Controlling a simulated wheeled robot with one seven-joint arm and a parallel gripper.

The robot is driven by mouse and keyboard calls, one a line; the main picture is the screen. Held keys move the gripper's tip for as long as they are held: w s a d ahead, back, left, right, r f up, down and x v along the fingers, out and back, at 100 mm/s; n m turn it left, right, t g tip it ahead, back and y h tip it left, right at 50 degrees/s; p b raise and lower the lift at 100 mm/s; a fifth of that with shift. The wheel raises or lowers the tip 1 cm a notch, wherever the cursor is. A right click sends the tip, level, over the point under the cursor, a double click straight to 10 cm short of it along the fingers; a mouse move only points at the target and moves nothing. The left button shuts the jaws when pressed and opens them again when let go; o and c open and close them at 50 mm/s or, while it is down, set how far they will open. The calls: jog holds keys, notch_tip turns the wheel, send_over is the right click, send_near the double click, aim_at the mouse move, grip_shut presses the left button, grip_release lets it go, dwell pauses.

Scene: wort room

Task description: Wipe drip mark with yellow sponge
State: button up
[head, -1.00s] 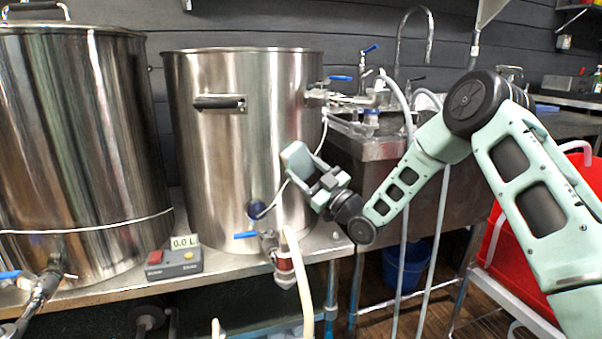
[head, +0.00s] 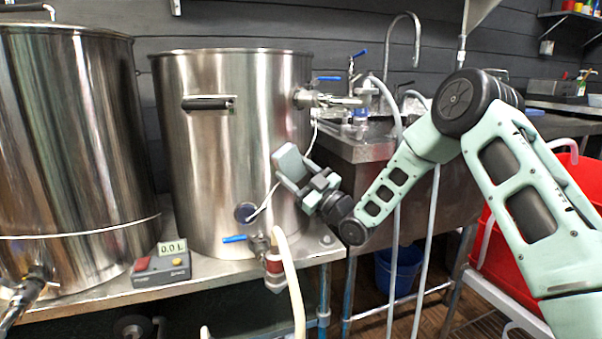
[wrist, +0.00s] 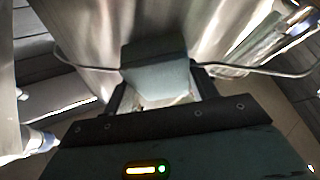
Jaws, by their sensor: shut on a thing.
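My gripper (head: 300,180) is beside the lower right of the middle steel kettle (head: 215,140). No yellow face of a sponge shows, so I cannot tell whether this block is the sponge. The block is in front of the kettle wall in the head view; whether it touches the wall I cannot tell. I cannot make out a drip mark in either view.
A valve with a blue handle (head: 234,239) and a pale hose (head: 290,270) are below my gripper. A control box (head: 160,270) reading 0.0 L is on the steel bench. A larger kettle (head: 70,150) stands left; a sink (head: 400,160) and red container (head: 510,240) are right.

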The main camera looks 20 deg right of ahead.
aim_at(281, 166)
jog(key=shift+s+a+b, duration=0.15)
jog(key=shift+s+a, duration=0.1)
jog(key=shift+a, duration=0.45)
jog(key=shift+s+a+b, duration=0.2)
jog(key=shift+s+a, duration=0.05)
jog(key=shift+a, duration=0.4)
jog(key=shift+s+a+b, duration=0.15)
jog(key=shift+s+a, duration=0.1)
jog(key=shift+a, duration=0.45)
jog(key=shift+s+d+r+p, duration=0.15)
jog(key=shift+r+p, duration=0.4)
jog(key=shift+r, duration=0.55)
jog(key=shift+w+d+b, duration=0.35)
jog(key=shift+w+d, duration=0.15)
jog(key=shift+d, duration=0.55)
jog(key=shift+w+d+b, duration=0.3)
jog(key=shift+w+d, duration=0.25)
jog(key=shift+d, duration=0.5)
jog(key=shift+w+d+b, duration=0.35)
jog(key=shift+w+d, duration=0.15)
jog(key=shift+d, duration=0.55)
jog(key=shift+s+f, duration=0.1)
